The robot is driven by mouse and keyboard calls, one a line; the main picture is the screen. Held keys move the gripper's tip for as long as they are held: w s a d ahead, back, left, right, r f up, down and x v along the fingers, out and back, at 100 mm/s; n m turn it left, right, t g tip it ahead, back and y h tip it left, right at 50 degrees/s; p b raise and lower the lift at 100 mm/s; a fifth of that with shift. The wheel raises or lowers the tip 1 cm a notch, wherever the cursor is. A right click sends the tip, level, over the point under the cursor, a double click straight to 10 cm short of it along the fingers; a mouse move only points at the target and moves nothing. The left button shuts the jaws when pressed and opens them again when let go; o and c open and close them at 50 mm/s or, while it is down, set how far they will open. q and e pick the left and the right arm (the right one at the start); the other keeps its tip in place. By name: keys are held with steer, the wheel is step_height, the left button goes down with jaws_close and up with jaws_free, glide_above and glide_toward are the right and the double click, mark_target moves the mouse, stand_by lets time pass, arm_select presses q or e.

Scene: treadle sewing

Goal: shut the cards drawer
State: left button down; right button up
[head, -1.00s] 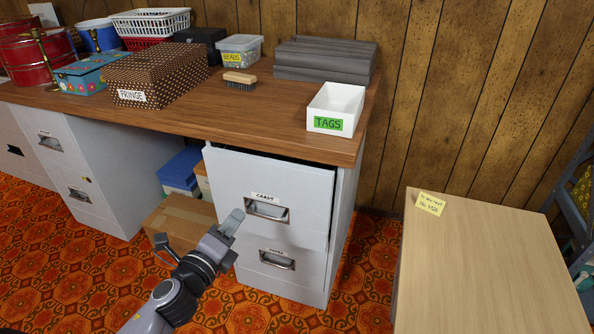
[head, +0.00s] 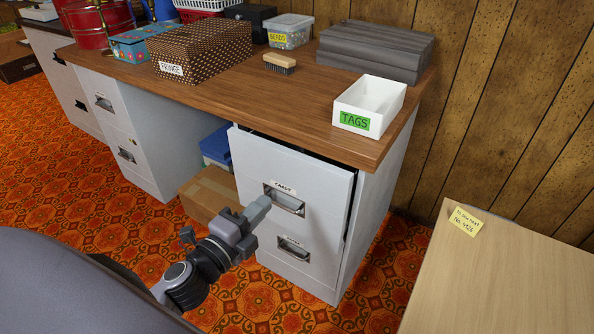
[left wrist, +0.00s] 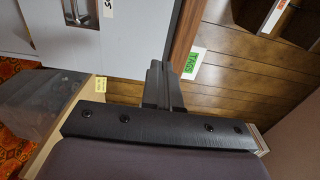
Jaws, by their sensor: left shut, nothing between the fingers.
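The cards drawer (head: 315,180) is the upper drawer of the white cabinet under the right end of the desk. It stands partly out, with a dark gap behind the top of its front. Its label (head: 284,187) reads CARDS, above a metal handle (head: 288,206). My left gripper (head: 260,205) is shut and empty, its tip at the left of the handle, close to the drawer front; I cannot tell whether it touches. In the left wrist view the shut fingers (left wrist: 156,80) show, with a drawer front (left wrist: 45,25) at upper left. My right gripper is not in view.
The lower drawer (head: 285,243) looks shut. A cardboard box (head: 208,193) sits left of the cabinet. On the desk stand the TAGS tray (head: 375,100), a brush (head: 281,66) and the FRINGE box (head: 200,50). A pale wooden surface (head: 500,285) is at the right.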

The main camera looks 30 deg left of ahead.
mark_target(301, 163)
arm_select(q)
steer(key=w, duration=0.8)
steer(key=w+d, duration=0.1)
steer(key=w, duration=0.3)
steer(key=shift+w, duration=0.25)
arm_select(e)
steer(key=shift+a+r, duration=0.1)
arm_select(q)
steer(key=w, duration=0.5)
steer(key=shift+d, duration=0.15)
steer(key=shift+r, duration=0.25)
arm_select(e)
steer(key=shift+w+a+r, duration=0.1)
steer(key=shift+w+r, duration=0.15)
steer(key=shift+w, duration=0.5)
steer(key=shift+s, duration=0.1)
